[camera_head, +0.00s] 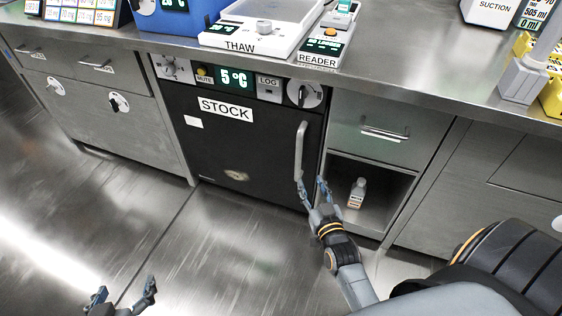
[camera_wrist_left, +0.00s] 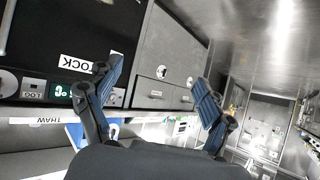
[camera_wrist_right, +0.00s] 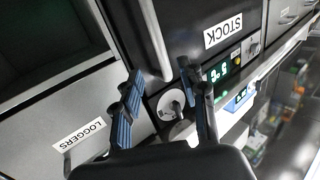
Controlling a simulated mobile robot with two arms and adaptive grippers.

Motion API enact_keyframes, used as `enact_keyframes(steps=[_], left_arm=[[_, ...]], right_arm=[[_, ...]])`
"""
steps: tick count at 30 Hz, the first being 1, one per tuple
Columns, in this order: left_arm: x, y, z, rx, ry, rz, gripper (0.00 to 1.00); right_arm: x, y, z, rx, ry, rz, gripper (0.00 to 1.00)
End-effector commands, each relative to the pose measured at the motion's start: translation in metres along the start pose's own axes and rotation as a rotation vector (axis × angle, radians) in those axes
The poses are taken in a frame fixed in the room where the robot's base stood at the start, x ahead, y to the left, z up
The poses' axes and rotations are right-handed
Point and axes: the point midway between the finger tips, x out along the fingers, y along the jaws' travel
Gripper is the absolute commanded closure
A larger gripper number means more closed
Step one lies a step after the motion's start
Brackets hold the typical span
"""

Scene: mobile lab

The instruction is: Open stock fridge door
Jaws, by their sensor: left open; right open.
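The stock fridge is under the counter, with a black door (camera_head: 240,150) labelled STOCK and a 5 °C display above it. The door looks closed. Its pale vertical bar handle (camera_head: 300,151) is at the door's right side. My right gripper (camera_head: 313,186) is open at the handle's lower end; in the head view one finger overlaps it. In the right wrist view the handle (camera_wrist_right: 156,38) runs toward the space between the open fingers (camera_wrist_right: 160,90). I cannot tell whether they touch it. My left gripper (camera_head: 125,290) is open and empty low at the front, away from the fridge; its fingers (camera_wrist_left: 155,95) show in the left wrist view.
An open cubby (camera_head: 385,185) with a small bottle (camera_head: 357,192) is right of the fridge, under a drawer (camera_head: 370,138). The THAW device (camera_head: 262,28) and the READER (camera_head: 319,52) stand on the counter above. The floor (camera_head: 215,240) before the fridge is clear.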

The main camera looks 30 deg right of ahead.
Motion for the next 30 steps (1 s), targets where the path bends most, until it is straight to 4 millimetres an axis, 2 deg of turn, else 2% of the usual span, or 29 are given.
enact_keyframes(steps=[4, 8, 11, 17, 24, 30], left_arm=[[-0.012, 0.000, -0.013, 0.000, 0.044, 0.000, 0.19], [-0.013, 0.001, -0.024, 0.001, 0.092, 0.003, 0.19], [-0.011, 0.004, -0.038, 0.001, 0.169, 0.007, 0.19], [-0.015, 0.009, -0.080, 0.001, 0.393, 0.021, 0.19], [-0.036, 0.016, -0.127, -0.003, 0.675, 0.038, 0.19], [-0.057, 0.020, -0.153, -0.008, 0.858, 0.049, 0.19]], right_arm=[[0.003, 0.008, -0.014, 0.002, 0.057, 0.021, 0.58], [0.011, 0.010, -0.018, 0.001, 0.064, 0.024, 0.58], [0.026, 0.010, -0.018, 0.001, 0.065, 0.023, 0.58], [0.063, 0.010, -0.020, 0.002, 0.065, 0.022, 0.58], [0.103, 0.011, -0.021, 0.002, 0.062, 0.022, 0.58], [0.127, 0.012, -0.023, 0.002, 0.061, 0.022, 0.58]])
